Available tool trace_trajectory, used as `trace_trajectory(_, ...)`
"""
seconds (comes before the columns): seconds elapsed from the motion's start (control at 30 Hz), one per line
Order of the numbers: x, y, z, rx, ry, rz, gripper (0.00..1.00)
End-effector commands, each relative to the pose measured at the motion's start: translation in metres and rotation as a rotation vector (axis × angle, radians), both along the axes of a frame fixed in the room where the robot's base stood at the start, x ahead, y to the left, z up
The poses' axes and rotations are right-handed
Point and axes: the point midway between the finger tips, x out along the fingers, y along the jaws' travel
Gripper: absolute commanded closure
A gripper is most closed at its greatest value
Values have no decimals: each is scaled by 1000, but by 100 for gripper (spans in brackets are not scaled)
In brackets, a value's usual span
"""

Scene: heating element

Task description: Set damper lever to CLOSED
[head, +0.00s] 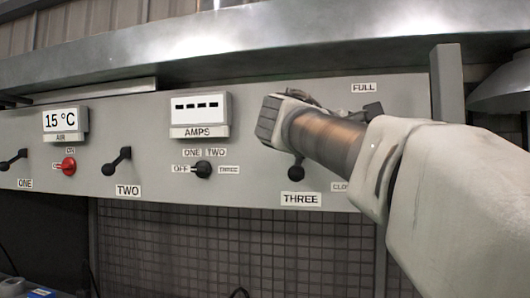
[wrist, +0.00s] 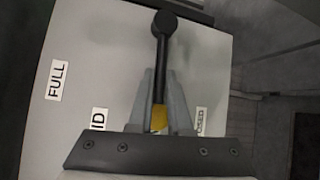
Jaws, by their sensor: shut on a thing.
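The damper lever (wrist: 161,55) is a black rod with a round black knob, seen in the wrist view against the grey panel. A yellow piece (wrist: 159,119) shows at its near end, between the MID label (wrist: 98,119) and the CLOSED label (wrist: 202,120), lined up with neither. My gripper (wrist: 160,78) is shut on the rod below the knob, one grey finger on each side. The FULL label (wrist: 56,80) is further left. In the head view my arm hides the fingers and most of the lever; the CLOSED label (head: 340,187) is partly covered.
Left along the panel (head: 240,180) are black levers TWO (head: 117,162) and THREE (head: 296,172), a black selector knob (head: 203,169) and a red knob (head: 68,165). A metal ledge (head: 250,35) runs above. A grey post (head: 447,85) stands at the panel's right end.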

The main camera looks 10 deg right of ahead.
Motion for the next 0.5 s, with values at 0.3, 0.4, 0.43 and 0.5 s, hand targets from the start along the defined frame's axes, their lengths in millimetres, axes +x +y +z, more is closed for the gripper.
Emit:
trace_trajectory(0.3,-2,-4,-30,-260,109,1,100)
trace_trajectory(0.4,-2,-6,-35,-327,138,0,100)
trace_trajectory(0.43,-3,-6,-36,-345,145,0,100)
trace_trajectory(0.5,-3,-7,-38,-384,162,0,100)
